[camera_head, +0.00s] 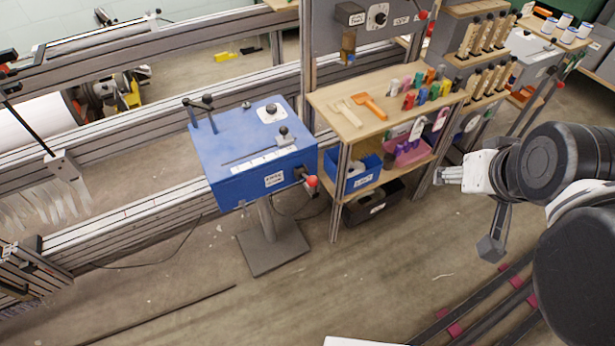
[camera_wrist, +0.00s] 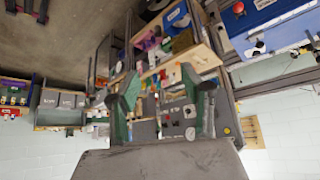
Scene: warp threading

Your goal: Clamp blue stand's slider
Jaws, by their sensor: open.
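The blue stand (camera_head: 235,175) is a blue box on a grey post and square foot, left of centre in the head view. A red-tipped lever (camera_head: 311,181) juts from the right front corner. Part of the blue stand (camera_wrist: 263,14) shows at the upper right of the wrist view. My gripper (camera_wrist: 160,88) is open, with its two dark green-grey fingers apart and nothing visibly held. It is well apart from the slider, out to the right in the head view.
A wooden-topped shelf (camera_head: 345,113) stands right of the blue stand, holding orange and cream tools and several coloured spools. Blue and pink bins sit on its lower level. Rails run behind the stand. The floor (camera_head: 370,260) in front is mostly clear.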

